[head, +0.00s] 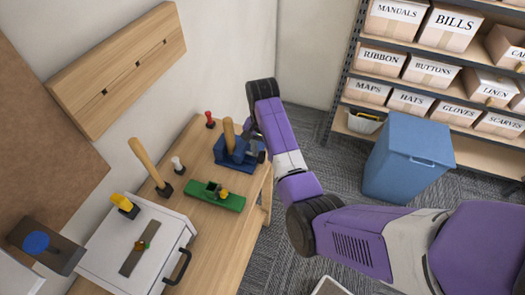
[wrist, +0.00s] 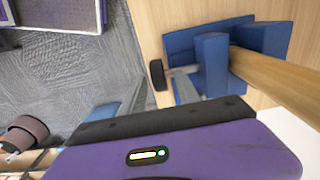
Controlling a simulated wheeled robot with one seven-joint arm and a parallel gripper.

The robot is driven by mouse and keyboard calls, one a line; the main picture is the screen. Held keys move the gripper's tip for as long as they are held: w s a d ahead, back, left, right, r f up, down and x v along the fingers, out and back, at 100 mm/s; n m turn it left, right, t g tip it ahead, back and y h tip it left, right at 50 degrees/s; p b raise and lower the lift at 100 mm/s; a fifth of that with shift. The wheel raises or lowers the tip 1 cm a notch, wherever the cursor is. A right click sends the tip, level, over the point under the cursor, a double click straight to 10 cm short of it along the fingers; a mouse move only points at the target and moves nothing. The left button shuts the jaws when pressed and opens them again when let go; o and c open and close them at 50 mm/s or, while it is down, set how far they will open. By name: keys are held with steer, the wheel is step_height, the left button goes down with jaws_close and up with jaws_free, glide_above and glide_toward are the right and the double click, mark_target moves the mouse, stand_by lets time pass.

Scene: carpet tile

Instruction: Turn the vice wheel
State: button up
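The blue vice (head: 236,152) stands near the right edge of the wooden workbench, with an upright wooden handle (head: 228,132) at it. In the wrist view the vice (wrist: 212,62) shows at the upper right, with the wooden handle (wrist: 275,78) running off to the right. The small black vice wheel (wrist: 157,75) sits at the end of a grey shaft on the vice's left side. My gripper (wrist: 158,88) is open, with one finger on each side of the wheel. I cannot tell whether a finger touches it. In the head view my arm partly hides the wheel.
A green block-like fixture (head: 215,196) lies close in front of the vice. A white box (head: 130,247) with a dark handle stands at the bench's near end. A blue bin (head: 405,158) and shelves of boxes are to the right. Carpet (head: 330,165) is clear between bench and bin.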

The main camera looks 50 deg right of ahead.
jaws_close()
steer(key=shift+a+h, duration=0.1)
steer(key=shift+h, duration=0.3)
steer(key=h, duration=0.1)
steer(key=t+h, duration=0.1)
steer(key=h, duration=0.1)
steer(key=shift+s+a, duration=0.15)
steer(key=shift+a, duration=0.15)
steer(key=shift+a+t+h+b, duration=0.25)
steer(key=shift+t+h+b, duration=0.55)
steer(key=shift+h+b, duration=0.75)
steer(key=shift+h, duration=0.35)
jaws_free()
